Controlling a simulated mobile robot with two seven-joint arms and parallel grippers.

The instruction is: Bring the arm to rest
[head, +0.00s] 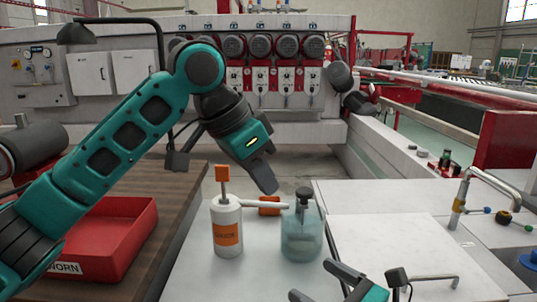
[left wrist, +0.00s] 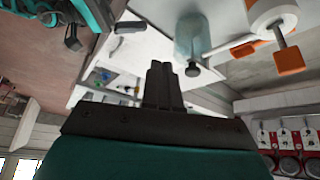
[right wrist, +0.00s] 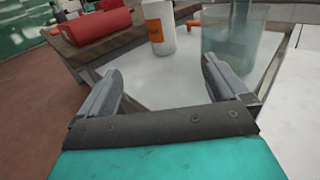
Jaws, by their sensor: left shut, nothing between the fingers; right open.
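My left arm reaches in from the left in the head view. Its gripper (head: 264,178) points down and is shut and empty, above and behind the white pump bottle (head: 227,238). In the left wrist view the shut fingers (left wrist: 162,84) show side by side with nothing between them. My right gripper (head: 330,288) is at the bottom of the head view, partly cut off by the frame edge. In the right wrist view its fingers (right wrist: 160,88) are wide apart and empty, in front of the light table.
The white bottle with an orange label and a bluish clear bottle (head: 302,236) stand on the light table (head: 195,282). A red bin (head: 128,232) sits on a wooden top at left. A metal tap (head: 460,200) stands at right.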

